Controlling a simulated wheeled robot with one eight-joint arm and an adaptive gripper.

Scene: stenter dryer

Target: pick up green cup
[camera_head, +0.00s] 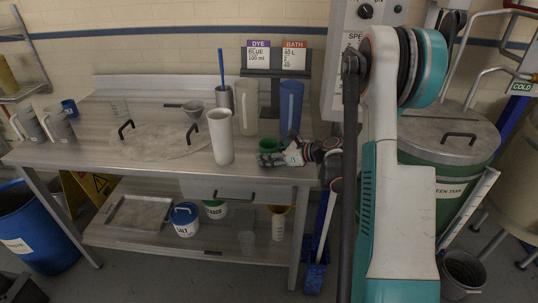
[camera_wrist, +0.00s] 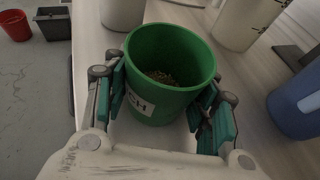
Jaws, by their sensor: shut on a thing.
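The green cup (camera_wrist: 172,58) stands upright between the two fingers of my gripper (camera_wrist: 165,105) in the wrist view. It has a white label with dark letters, partly hidden, and some brown grainy stuff inside. The finger pads are closed on its two sides. In the head view the green cup (camera_head: 268,146) shows only in part behind my gripper (camera_head: 272,159), at the right front of the metal table (camera_head: 160,170). I cannot tell whether the cup's base touches the table.
A tall white cylinder (camera_head: 221,137) stands left of my gripper. A cream cylinder (camera_head: 247,107) and a blue cylinder (camera_head: 291,106) stand behind it. A round lid with two handles (camera_head: 160,141) lies on the table. A green tank (camera_head: 448,165) stands at right.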

